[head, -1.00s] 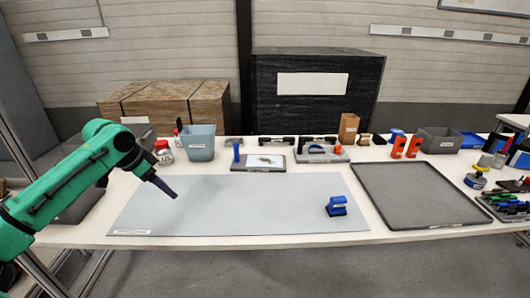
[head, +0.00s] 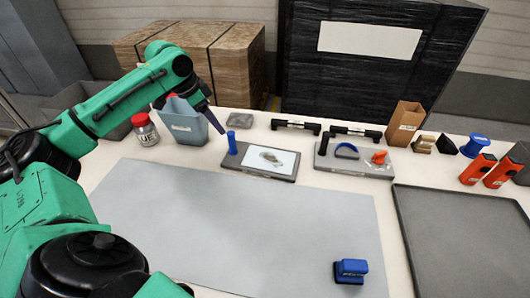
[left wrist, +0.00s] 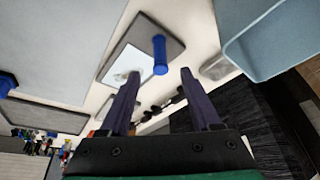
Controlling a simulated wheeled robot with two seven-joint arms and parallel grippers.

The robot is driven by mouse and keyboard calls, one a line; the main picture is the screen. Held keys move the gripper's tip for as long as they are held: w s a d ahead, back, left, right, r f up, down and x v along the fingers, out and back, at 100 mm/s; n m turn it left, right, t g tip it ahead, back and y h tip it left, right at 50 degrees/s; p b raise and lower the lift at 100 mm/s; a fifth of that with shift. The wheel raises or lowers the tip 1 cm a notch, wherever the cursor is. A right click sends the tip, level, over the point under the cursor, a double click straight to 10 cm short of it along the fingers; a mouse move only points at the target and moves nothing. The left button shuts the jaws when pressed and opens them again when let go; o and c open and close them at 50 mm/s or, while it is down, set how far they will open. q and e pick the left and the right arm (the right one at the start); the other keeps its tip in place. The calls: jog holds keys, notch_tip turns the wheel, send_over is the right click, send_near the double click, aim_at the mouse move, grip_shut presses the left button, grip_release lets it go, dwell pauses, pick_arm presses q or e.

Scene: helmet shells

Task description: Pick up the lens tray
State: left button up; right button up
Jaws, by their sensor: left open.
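The lens tray seems to be the flat grey tray (head: 228,163) with an upright blue post (head: 232,143) at its left end and a white sheet bearing a small clear piece (head: 271,157). It lies flat behind the grey mat. My left gripper (head: 217,129) is above and just left of the post, pointing down, apart from the tray. In the left wrist view, my open, empty left gripper (left wrist: 158,73) has its two fingers apart, with the blue post (left wrist: 160,54) showing just beyond and between the tips. The tray (left wrist: 170,49) also shows there. My right gripper is not in view.
A grey-blue bin (head: 183,128) and a red-lidded jar (head: 145,130) stand left of the tray. Another grey tray (head: 325,160) with a blue band and orange knob lies to its right. Black handles (head: 296,126) lie behind. The large grey mat (head: 230,215) is mostly clear.

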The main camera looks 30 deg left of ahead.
aim_at(232, 143)
pick_arm(q)
jog(key=p+x, duration=0.1)
jog(key=x, duration=0.9)
jog(key=shift+w+d+f, duration=0.15)
jog(key=shift+f, duration=0.2)
jog(key=shift+w+f, duration=0.1)
jog(key=shift+f, duration=0.05)
grip_shut()
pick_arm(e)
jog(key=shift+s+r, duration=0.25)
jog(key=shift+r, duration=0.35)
